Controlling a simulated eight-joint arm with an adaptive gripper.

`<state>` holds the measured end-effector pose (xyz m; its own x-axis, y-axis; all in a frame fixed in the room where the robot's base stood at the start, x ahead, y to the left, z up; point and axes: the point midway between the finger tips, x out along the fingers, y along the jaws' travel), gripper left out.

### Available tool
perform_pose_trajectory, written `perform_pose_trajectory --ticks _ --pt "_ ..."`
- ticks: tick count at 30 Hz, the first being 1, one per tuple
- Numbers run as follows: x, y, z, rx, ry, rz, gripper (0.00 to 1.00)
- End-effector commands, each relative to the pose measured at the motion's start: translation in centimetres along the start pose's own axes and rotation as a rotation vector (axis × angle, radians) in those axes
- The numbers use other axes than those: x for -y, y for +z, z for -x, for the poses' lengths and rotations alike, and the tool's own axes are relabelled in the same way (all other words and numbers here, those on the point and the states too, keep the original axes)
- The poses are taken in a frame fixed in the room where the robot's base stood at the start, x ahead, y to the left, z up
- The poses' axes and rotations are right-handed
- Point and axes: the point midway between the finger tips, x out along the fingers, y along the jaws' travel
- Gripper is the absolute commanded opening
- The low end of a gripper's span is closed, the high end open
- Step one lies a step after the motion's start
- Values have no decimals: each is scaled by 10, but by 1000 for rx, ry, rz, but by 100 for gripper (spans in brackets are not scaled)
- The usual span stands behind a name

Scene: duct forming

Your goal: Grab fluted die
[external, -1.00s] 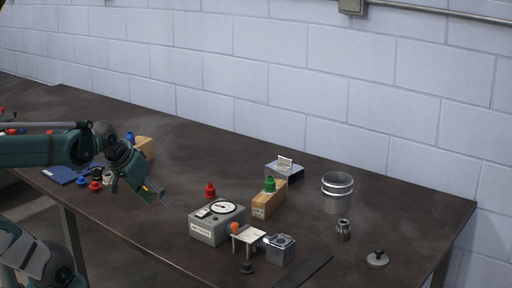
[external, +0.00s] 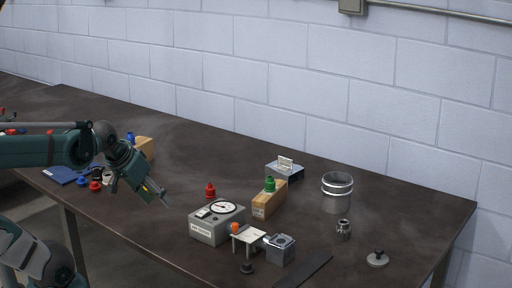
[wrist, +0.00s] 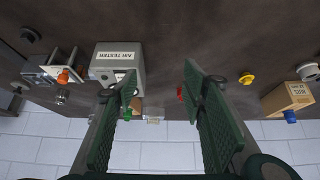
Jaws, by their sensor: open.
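A small ribbed metal cylinder (external: 343,229), which looks like the fluted die, stands upright on the dark bench at the right, in front of a metal can.
A block wall runs behind.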

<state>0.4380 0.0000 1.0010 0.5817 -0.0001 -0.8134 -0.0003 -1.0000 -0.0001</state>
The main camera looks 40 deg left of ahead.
Motion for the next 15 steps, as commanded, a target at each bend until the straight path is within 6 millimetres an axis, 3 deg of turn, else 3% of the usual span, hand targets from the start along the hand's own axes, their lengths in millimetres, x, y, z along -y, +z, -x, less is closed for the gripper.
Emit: perform_pose_trajectory --ticks 8,15 --pt "-6 -16 2 7 10 -18 41" --pt "-22 -49 2 22 34 -61 41"
